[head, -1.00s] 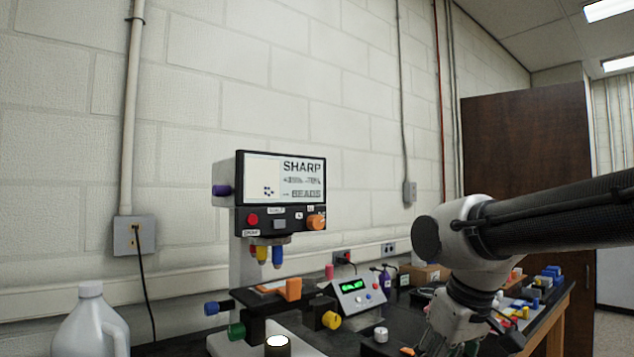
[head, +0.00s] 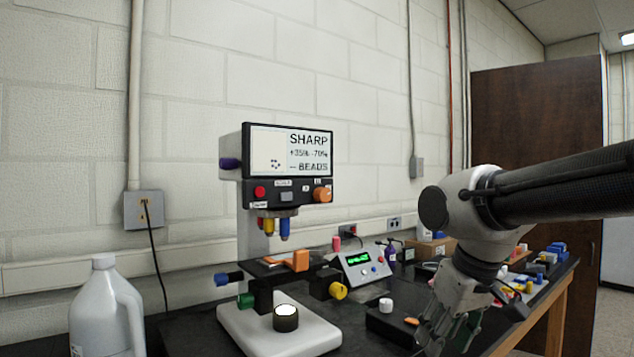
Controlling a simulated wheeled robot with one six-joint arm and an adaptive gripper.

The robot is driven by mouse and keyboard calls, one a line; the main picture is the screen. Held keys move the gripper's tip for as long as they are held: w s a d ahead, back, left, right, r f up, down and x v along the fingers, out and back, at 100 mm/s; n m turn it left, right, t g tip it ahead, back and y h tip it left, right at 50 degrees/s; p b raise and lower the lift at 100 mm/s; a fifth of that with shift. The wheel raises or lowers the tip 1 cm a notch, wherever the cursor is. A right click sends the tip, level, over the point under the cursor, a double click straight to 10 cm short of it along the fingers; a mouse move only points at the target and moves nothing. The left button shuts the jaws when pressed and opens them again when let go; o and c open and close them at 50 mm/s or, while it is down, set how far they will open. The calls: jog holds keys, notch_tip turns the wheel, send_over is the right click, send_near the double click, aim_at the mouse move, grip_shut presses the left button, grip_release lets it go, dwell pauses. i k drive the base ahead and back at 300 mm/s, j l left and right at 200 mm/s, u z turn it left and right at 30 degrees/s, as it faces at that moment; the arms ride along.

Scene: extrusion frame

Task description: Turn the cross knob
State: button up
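I cannot tell which knob is the cross knob. A microscope-like device (head: 290,338) with a white base stands on the dark bench. It bears an orange knob (head: 322,194) on its panel, a purple knob (head: 230,163) on its side, and a yellow knob (head: 338,291), a blue knob (head: 221,280) and a green knob (head: 245,300) lower down. Its screen (head: 290,150) reads SHARP, +35% -70%, BEADS. My gripper (head: 440,336) hangs low over the bench, right of the device and apart from its knobs. Its fingertips are not clear enough to show whether it is open.
A white jug (head: 103,315) stands at the front left. A black box (head: 392,322) with a white knob lies just left of my gripper. Small coloured parts (head: 535,277) crowd the bench's right end.

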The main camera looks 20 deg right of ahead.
aim_at(337, 291)
jog(key=k+l+z, duration=0.1)
jog(key=z, duration=0.25)
jog(key=k+l+z, duration=0.1)
jog(key=z, duration=0.25)
jog(key=k+l+z, duration=0.1)
jog(key=l+z, duration=0.25)
